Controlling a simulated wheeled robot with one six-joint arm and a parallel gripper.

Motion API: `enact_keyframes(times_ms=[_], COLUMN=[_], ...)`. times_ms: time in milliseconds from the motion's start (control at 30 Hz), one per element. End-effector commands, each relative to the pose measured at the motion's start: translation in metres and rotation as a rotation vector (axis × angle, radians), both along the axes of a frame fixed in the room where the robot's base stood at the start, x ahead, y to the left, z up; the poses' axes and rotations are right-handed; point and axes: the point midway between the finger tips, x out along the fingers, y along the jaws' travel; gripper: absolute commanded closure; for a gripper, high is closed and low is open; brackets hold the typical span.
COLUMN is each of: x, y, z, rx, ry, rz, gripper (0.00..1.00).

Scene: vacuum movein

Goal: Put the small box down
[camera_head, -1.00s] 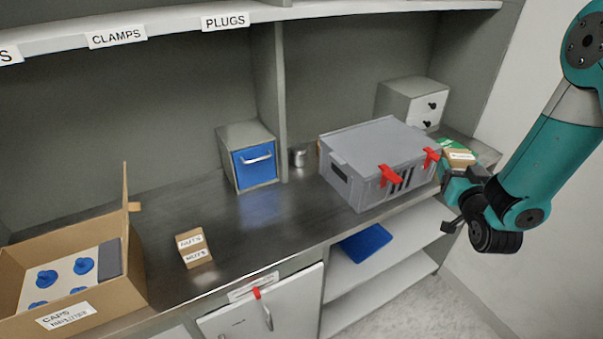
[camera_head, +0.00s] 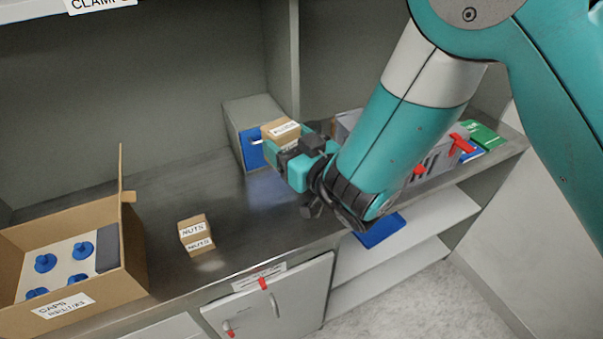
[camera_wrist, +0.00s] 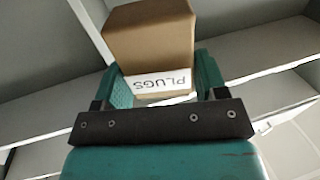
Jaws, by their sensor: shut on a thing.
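A small brown cardboard box (camera_head: 281,132) with a white label is held in my gripper (camera_head: 286,160). In the wrist view the box (camera_wrist: 150,42) sits between the two teal fingers, and its label reads PLUGS upside down. My gripper (camera_wrist: 165,85) is shut on it. In the head view the held box is above the dark metal counter (camera_head: 230,215), in front of the grey unit with the blue drawer. The exact height above the counter cannot be told.
A small NUTS box (camera_head: 196,236) stands on the counter left of my gripper. An open CAPS carton (camera_head: 115,265) with blue-knobbed parts stands further left. The blue-drawer unit (camera_head: 235,112) is behind. A grey case (camera_head: 432,160) is partly hidden by my arm. Counter between NUTS box and gripper is clear.

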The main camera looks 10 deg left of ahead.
Motion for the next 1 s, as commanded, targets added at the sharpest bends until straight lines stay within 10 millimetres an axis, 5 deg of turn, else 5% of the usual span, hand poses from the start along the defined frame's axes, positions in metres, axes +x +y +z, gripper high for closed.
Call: enact_keyframes(times_ms=[100, 300, 467, 1000], x=[-0.037, -0.066, -0.069, -0.068], y=[0.043, 0.071, 0.073, 0.072], z=[0.006, 0.009, -0.007, -0.119], rx=[0.004, 0.005, 0.006, 0.007], ry=[-0.003, -0.003, -0.002, -0.001], rz=[0.1, 0.171, 0.176, 0.174], gripper=[0.69, 0.69, 0.69, 0.69])
